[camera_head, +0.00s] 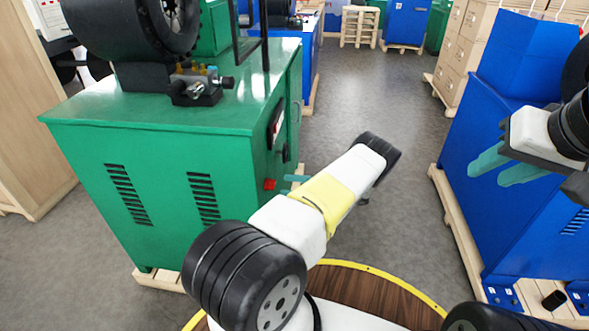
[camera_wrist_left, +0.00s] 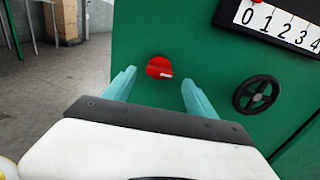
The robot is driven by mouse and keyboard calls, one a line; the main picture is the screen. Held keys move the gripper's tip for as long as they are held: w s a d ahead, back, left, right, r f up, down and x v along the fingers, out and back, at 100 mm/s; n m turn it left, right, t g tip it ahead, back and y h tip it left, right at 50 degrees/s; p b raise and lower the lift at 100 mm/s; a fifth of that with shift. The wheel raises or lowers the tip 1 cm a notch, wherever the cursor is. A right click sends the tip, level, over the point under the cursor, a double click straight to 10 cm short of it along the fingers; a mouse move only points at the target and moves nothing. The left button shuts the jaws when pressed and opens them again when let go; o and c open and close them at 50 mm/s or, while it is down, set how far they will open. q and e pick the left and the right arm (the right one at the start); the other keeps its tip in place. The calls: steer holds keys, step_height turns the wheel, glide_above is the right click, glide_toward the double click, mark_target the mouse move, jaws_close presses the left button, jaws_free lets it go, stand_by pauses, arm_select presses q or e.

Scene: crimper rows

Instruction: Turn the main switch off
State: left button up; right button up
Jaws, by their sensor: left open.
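The main switch is a round red knob (camera_wrist_left: 159,67) with a white mark pointing right, on the side of the green machine (camera_wrist_left: 210,40). In the head view the red switch (camera_head: 270,184) shows low on the machine's right side. My left gripper (camera_wrist_left: 157,88) is open, its teal fingers on either side of the knob's position in the wrist view, with nothing between them. In the head view my left arm hides most of this gripper (camera_head: 296,178). Contact with the knob cannot be seen. My right gripper (camera_head: 488,175) is open and empty at the right, before a blue machine.
A black handwheel (camera_wrist_left: 256,94) and a numbered scale (camera_wrist_left: 280,22) are to the right of the switch. The blue machine (camera_head: 470,130) stands on a pallet at the right. The grey floor (camera_head: 370,90) between the machines is clear.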

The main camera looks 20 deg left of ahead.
mark_target(270, 185)
arm_select(q)
steer(key=shift+x, duration=2.65)
steer(key=c, duration=1.4)
steer(key=shift+n, duration=0.4)
steer(key=shift+s+d+f+n, duration=0.1)
steer(key=shift+n, duration=4.2)
steer(key=shift+s+d+f+n, duration=0.1)
steer(key=shift+n, duration=4.2)
